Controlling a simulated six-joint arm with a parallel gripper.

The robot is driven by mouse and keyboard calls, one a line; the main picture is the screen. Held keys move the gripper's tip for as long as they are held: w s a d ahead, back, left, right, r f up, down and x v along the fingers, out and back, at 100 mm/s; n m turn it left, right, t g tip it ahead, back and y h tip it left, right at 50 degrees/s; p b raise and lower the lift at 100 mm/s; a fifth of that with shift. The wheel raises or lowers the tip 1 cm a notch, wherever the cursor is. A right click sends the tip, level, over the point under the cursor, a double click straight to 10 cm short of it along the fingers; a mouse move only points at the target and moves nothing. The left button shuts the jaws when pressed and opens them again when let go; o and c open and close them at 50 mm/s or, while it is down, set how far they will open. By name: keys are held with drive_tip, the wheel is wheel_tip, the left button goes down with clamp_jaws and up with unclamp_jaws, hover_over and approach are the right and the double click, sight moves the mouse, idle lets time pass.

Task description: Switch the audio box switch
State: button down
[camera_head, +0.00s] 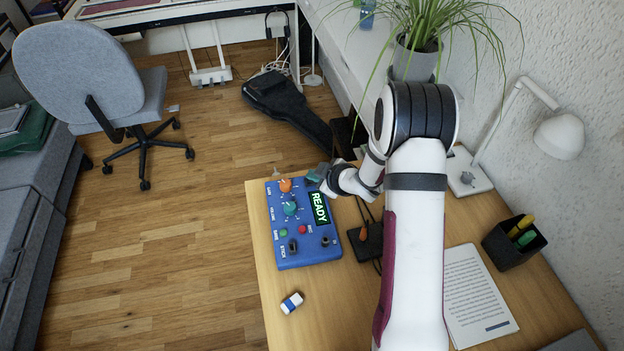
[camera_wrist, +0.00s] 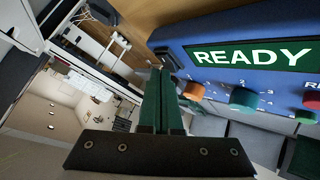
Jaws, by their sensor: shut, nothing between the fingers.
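The blue audio box (camera_head: 289,253) lies on the wooden desk with its green READY screen (camera_head: 320,208) lit. It has an orange knob (camera_head: 285,185), a teal knob (camera_head: 290,208), green and red buttons, and small dark controls near its front edge; which one is the switch I cannot tell. My gripper (camera_head: 315,174) is at the box's far right corner. In the wrist view its green fingers (camera_wrist: 160,72) are together and empty, close beside a dark piece (camera_wrist: 168,60) at the box's edge. Whether they touch it is unclear.
A small black box with an orange part (camera_head: 366,240) and cables sits right of the audio box. A blue-and-white eraser (camera_head: 292,302) lies in front. Paper (camera_head: 475,295), a pen holder (camera_head: 513,243), a lamp (camera_head: 560,137) and a potted plant (camera_head: 415,60) are to the right.

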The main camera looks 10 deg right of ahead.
drive_tip(key=shift+f, duration=0.15)
drive_tip(key=shift+d+r, duration=0.2)
drive_tip(key=shift+r, duration=0.8)
drive_tip(key=shift+d+r, duration=0.25)
drive_tip(key=shift+r, duration=1)
drive_tip(key=shift+d+r, duration=0.2)
drive_tip(key=shift+r, duration=1.05)
